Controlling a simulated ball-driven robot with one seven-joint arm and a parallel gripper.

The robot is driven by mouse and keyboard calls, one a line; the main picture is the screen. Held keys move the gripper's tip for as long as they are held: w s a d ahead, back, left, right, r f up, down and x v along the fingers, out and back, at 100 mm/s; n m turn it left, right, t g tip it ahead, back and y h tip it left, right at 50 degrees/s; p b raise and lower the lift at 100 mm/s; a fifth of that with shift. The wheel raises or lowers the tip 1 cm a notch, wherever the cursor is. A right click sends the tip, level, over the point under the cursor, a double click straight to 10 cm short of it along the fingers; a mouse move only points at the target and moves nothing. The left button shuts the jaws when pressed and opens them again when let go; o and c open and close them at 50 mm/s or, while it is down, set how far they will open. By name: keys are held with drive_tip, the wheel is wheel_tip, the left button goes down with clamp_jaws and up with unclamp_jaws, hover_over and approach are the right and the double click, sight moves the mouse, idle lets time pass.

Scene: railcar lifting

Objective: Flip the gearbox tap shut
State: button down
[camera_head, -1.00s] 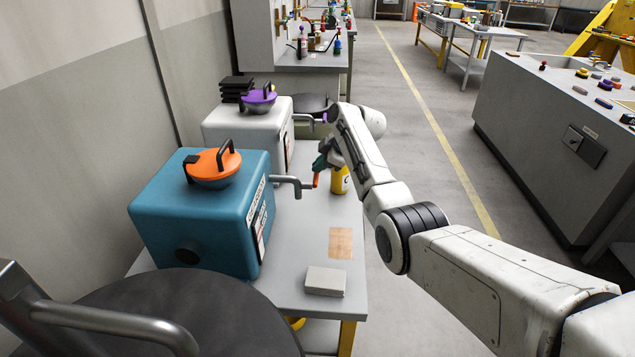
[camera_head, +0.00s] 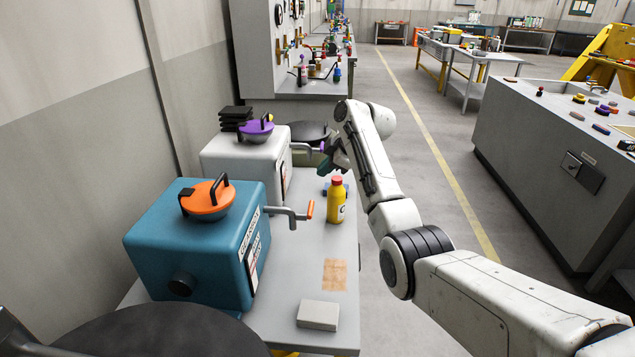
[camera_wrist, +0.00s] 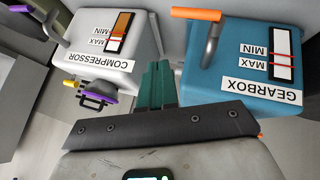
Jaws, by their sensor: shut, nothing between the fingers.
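The gearbox is the blue box (camera_head: 195,245) with an orange lid (camera_head: 206,200), at the near left of the bench in the head view. Its grey tap (camera_head: 280,211) sticks out to the right and ends in an upright orange handle (camera_head: 310,209). In the wrist view the gearbox (camera_wrist: 235,65) is at the right, its label upside down, with the orange handle (camera_wrist: 196,14) at the top. My gripper (camera_head: 328,168) is shut and empty, beyond the orange handle and apart from it. Its green fingers (camera_wrist: 158,68) show between the two boxes in the wrist view.
The white compressor (camera_head: 235,160), with a purple lid (camera_head: 257,130), stands behind the gearbox near my gripper. A yellow bottle (camera_head: 336,205) with a red cap stands right of the orange handle. A grey block (camera_head: 318,315) lies at the bench's near end. Floor is open to the right.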

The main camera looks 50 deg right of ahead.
drive_tip(key=shift+s+d+r, duration=0.3)
drive_tip(key=shift+s+r, duration=0.1)
drive_tip(key=shift+r, duration=0.3)
drive_tip(key=shift+s+d+r, duration=0.3)
drive_tip(key=shift+s+r, duration=0.05)
drive_tip(key=shift+r, duration=0.35)
